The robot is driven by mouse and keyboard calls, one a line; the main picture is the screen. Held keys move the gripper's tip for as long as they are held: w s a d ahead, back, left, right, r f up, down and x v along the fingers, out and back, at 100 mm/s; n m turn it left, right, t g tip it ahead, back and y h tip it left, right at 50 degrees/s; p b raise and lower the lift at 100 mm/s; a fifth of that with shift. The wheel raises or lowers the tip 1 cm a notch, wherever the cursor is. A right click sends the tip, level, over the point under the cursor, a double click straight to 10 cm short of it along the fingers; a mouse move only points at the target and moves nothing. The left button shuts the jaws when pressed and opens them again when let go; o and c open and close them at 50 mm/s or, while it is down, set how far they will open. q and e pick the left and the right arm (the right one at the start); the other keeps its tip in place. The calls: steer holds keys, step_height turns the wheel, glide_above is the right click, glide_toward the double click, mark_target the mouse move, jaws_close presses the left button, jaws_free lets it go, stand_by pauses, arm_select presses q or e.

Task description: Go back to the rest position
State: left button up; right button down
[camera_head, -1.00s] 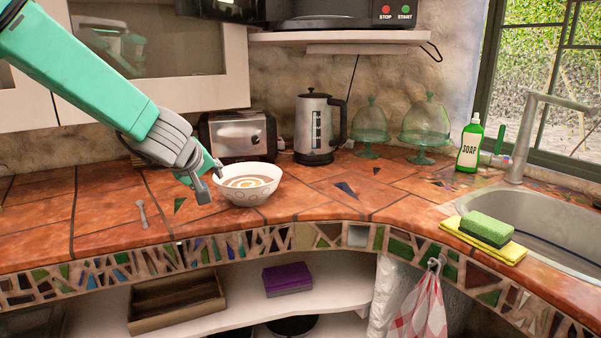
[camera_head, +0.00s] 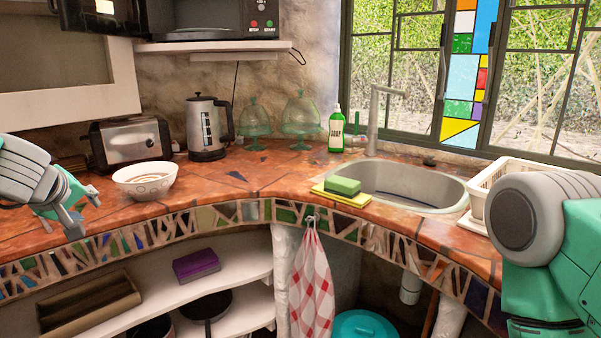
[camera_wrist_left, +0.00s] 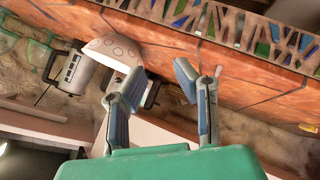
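My left gripper (camera_head: 82,208) is at the left edge in the head view, in front of the counter edge. In the left wrist view its two fingers (camera_wrist_left: 158,82) are spread apart with nothing between them. The white bowl (camera_head: 145,188) with a swirled brown-and-cream filling stands on the counter, right of the gripper and apart from it. The bowl also shows in the left wrist view (camera_wrist_left: 112,52). Part of my right arm fills the right edge of the head view; its gripper is out of the picture.
The tiled counter (camera_head: 215,190) carries a toaster (camera_head: 130,140), a kettle (camera_head: 207,128), glass domes (camera_head: 300,115), a soap bottle (camera_head: 336,130) and a green sponge (camera_head: 342,186) beside the sink (camera_head: 410,187). A white dish rack (camera_head: 485,180) is near my right arm. A checked towel (camera_head: 312,280) hangs below.

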arm_select(q)
steer(key=s+d+f+m+g, duration=0.15)
steer(key=s+f, duration=0.25)
steer(key=f, duration=0.5)
steer(key=s+d+f+m+g, duration=0.1)
steer(key=s+d+f+m, duration=0.2)
steer(key=s+f, duration=0.35)
steer(key=s+d+f+m+g, duration=0.2)
steer(key=f, duration=0.9)
steer(key=s+d+f+m+g+h, duration=0.1)
steer(key=s+f, duration=0.3)
steer(key=s, duration=0.4)
steer(key=s+d+f+m+g+h, duration=0.1)
steer(key=s+d+f, duration=0.3)
steer(key=s, duration=0.4)
steer(key=s+d+f+m+g, duration=0.2)
steer(key=s+d+f+m, duration=0.1)
steer(key=s, duration=0.6)
steer(key=shift+f+m+h, duration=0.35)
steer(key=shift+f+h, duration=0.05)
steer(key=shift+f, duration=0.45)
steer(key=shift+w, duration=0.1)
